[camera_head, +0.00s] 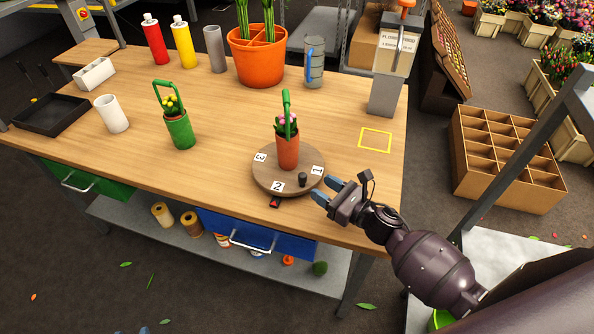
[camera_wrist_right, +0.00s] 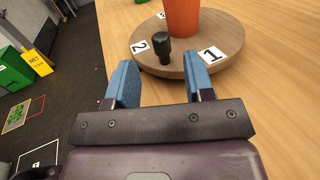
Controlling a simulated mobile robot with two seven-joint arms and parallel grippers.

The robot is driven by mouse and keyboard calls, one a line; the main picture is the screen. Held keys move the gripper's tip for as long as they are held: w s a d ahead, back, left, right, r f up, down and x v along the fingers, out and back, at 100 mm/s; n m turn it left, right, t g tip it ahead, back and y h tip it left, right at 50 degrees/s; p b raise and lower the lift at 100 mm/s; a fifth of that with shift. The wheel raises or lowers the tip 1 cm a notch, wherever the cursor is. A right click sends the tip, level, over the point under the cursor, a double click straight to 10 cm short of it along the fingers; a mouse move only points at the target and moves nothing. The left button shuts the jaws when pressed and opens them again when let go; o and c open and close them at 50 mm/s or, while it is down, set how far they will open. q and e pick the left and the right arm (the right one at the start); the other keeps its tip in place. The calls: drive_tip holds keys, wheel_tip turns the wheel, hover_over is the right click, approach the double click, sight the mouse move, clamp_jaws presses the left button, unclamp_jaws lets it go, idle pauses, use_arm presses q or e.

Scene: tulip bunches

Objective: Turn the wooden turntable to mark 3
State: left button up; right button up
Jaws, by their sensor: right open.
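The round wooden turntable (camera_head: 262,182) lies on the workbench with white marks 1, 2 and 3 on its top; it also shows in the right wrist view (camera_wrist_right: 215,37). Mark 2 (camera_head: 277,187) is at the front, beside a small red and black marker (camera_head: 275,202) at the table edge. Mark 1 (camera_head: 317,170) is at the right and mark 3 (camera_head: 260,157) at the back left. A dark knob (camera_head: 302,179) stands between marks 1 and 2. A terracotta pot (camera_head: 287,152) stands on the turntable. My right gripper (camera_head: 329,192) is open and empty, right of the knob and apart from it.
A green handled pot (camera_head: 180,131) and a white cup (camera_head: 112,114) stand to the left. An orange divided bucket (camera_head: 257,60) and a grey jug (camera_head: 314,62) stand behind. A yellow square outline (camera_head: 375,140) marks bare tabletop at right. A grey dispenser (camera_head: 388,90) stands at the back right.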

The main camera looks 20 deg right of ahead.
sight(297, 182)
drive_tip(key=x, duration=0.9)
drive_tip(key=shift+a, duration=0.1)
drive_tip(key=shift+r, duration=0.1)
drive_tip(key=shift+c, duration=0.3)
clamp_jaws()
